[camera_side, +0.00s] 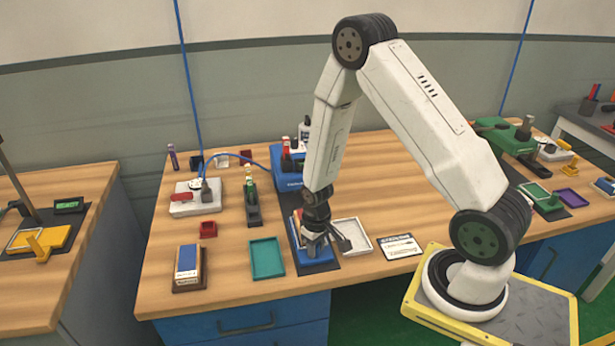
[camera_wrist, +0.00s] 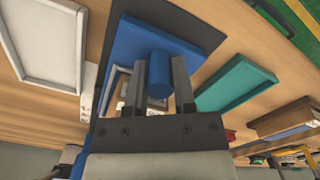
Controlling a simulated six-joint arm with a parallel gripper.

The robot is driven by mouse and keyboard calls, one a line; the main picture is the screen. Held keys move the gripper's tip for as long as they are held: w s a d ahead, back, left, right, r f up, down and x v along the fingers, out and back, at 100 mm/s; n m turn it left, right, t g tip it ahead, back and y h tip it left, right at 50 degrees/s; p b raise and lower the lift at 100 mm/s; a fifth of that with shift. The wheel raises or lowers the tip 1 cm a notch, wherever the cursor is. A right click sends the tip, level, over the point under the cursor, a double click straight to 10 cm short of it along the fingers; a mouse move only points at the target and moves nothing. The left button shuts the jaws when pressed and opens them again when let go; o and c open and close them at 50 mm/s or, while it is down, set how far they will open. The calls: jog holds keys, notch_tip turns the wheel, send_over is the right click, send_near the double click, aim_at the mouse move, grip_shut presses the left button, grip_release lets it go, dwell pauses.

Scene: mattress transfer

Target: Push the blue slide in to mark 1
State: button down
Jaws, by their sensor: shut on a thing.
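The blue slide shows as a flat blue plate (camera_wrist: 192,36) with an upright round blue knob (camera_wrist: 158,72) in the wrist view. It sits on a dark base (camera_side: 319,268) near the front of the wooden table. In the side view my gripper (camera_side: 320,246) is low over the base and hides most of the slide. In the wrist view my gripper (camera_wrist: 158,90) has its two fingers on either side of the knob, shut on it. No mark numbers can be read in either view.
A teal tray (camera_side: 266,258) lies just left of the base and a white tray (camera_side: 351,235) just right. A printed card (camera_side: 399,246) lies farther right. A blue box (camera_side: 285,168) stands behind. A brown block with a blue and white top (camera_side: 188,262) stands at the front left.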

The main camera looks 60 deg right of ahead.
jog(key=w+d, duration=0.7)
dwell(0.3)
jog(key=c, duration=0.7)
grip_release()
jog(key=shift+s, duration=0.1)
jog(key=shift+c, duration=0.2)
jog(key=shift+r, duration=0.1)
jog(key=shift+r, duration=3.85)
jog(key=shift+a, duration=0.1)
